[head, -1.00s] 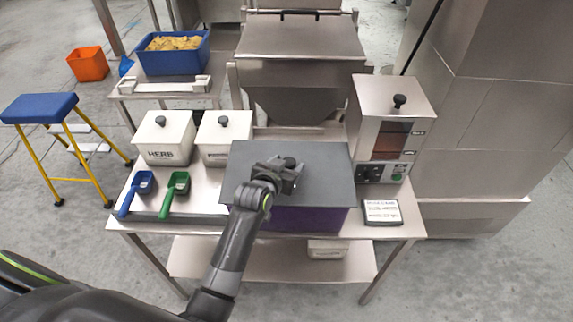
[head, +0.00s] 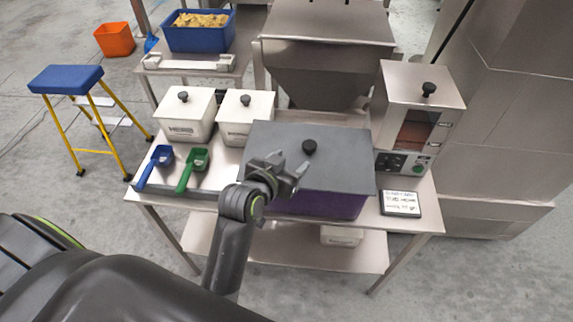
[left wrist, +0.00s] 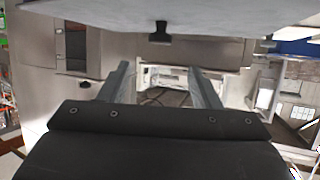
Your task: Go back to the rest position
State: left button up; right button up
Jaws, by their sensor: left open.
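My left gripper (head: 289,174) is open and empty in the head view. It is in front of and to the left of the black knob (head: 309,146) on the grey lid (head: 340,165) of the purple bin (head: 325,206). The lid lies on the bin, and its front left part is hidden behind the gripper. In the left wrist view the two fingers (left wrist: 163,85) stand apart with nothing between them. A dark knob (left wrist: 160,33) hangs from a pale surface at the top of that view. My right gripper is not seen.
The steel table (head: 425,222) holds a blue scoop (head: 157,165), a green scoop (head: 192,168), two white lidded tubs (head: 185,115) (head: 246,118), a small sign (head: 400,203) and a steel unit with a black knob (head: 420,95). A blue stool (head: 66,79) stands left. Floor at front right is clear.

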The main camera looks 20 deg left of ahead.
pick_arm(q)
jog(key=shift+s+r, duration=0.25)
jog(key=shift+s, duration=0.25)
jog(key=s+a+f+n+g+y, duration=0.1)
jog(key=s+a+f+g, duration=0.25)
jog(key=s, duration=0.45)
jog(key=s+a+f+g+y, duration=0.1)
jog(key=s+a+f+g, duration=0.25)
jog(key=s, duration=0.55)
jog(key=s+a+f+n+g+y, duration=0.1)
jog(key=s+a+f+g, duration=0.3)
jog(key=s, duration=0.4)
notch_tip(320, 180, down, 27)
jog(key=s+a+b, duration=0.1)
jog(key=a+b, duration=0.1)
jog(key=a, duration=0.1)
jog(key=s+d+f+g+b, duration=0.1)
jog(key=s+d+f, duration=0.1)
jog(key=s+f, duration=1.3)
jog(key=shift+f+h, duration=0.3)
jog(key=shift+f, duration=0.6)
